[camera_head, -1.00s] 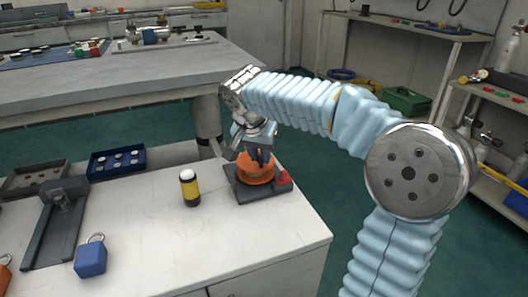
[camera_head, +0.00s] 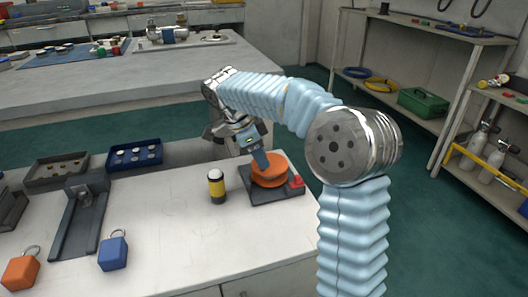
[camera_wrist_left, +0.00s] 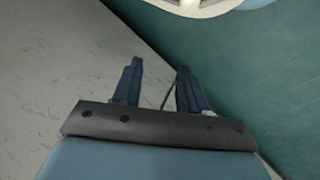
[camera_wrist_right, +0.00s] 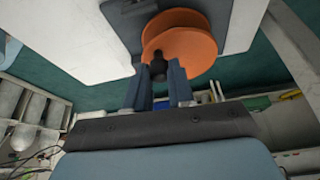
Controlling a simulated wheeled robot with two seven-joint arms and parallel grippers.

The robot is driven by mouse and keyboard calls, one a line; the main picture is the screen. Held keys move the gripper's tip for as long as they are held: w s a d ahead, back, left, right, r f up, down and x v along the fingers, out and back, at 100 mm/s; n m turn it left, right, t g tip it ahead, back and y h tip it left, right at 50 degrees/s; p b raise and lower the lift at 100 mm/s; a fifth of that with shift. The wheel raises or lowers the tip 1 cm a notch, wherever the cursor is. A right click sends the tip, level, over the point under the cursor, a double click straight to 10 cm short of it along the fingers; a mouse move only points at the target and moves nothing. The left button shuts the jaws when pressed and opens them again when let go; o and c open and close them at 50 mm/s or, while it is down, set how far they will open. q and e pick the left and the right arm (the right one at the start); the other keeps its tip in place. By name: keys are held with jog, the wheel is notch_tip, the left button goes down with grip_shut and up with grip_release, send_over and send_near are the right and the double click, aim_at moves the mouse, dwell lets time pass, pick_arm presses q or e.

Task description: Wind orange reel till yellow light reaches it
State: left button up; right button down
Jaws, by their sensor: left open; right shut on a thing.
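The orange reel (camera_head: 270,172) sits on a dark base plate (camera_head: 277,196) with a small red block (camera_head: 297,181) at its corner, near the worktop's far right edge. The yellow light (camera_head: 217,187), a yellow and black cylinder with a white top, stands upright left of the base, with a small gap between them. My right gripper (camera_head: 262,160) is at the reel's top, and its fingers (camera_wrist_right: 158,82) are shut on the reel's black crank knob (camera_wrist_right: 158,68). My left gripper (camera_wrist_left: 158,82) is open and empty in the left wrist view. I cannot make out a line between light and reel.
A blue tray (camera_head: 135,147) and a grey tray (camera_head: 33,174) lie at the back left. A dark stand (camera_head: 76,230), a blue tagged block (camera_head: 113,254) and an orange one (camera_head: 20,273) are at the front left. The worktop's middle front is clear.

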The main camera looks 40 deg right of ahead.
aim_at(255, 163)
jog(key=m+p, duration=0.1)
jog(key=w+m+g+p, duration=0.1)
jog(key=shift+a+r+m+y, duration=0.1)
jog(key=shift+r+m+y, duration=0.1)
jog(key=shift+m+y, duration=0.15)
jog(key=m+p, duration=0.1)
jog(key=m, duration=0.1)
jog(key=w+m+g+y+p, duration=0.1)
jog(key=p, duration=0.1)
jog(key=shift+w+m, duration=0.15)
jog(key=shift+m, duration=0.2)
jog(key=m+p, duration=0.1)
jog(key=w+m+y+p, duration=0.1)
jog(key=shift+d+m, duration=0.35)
jog(key=shift+m, duration=0.05)
pick_arm(q)
notch_tip(255, 163, up, 9)
jog(key=d+p, duration=0.1)
jog(key=shift+s+d+p, duration=0.3)
jog(key=shift+d, duration=0.05)
pick_arm(e)
jog(key=shift+w+d+f+m+g, duration=0.15)
jog(key=shift+m+g, duration=0.15)
jog(key=shift+m, duration=0.5)
pick_arm(q)
jog(key=shift+r, duration=0.1)
pick_arm(e)
jog(key=shift+f+y, duration=0.1)
jog(key=shift+y, duration=0.15)
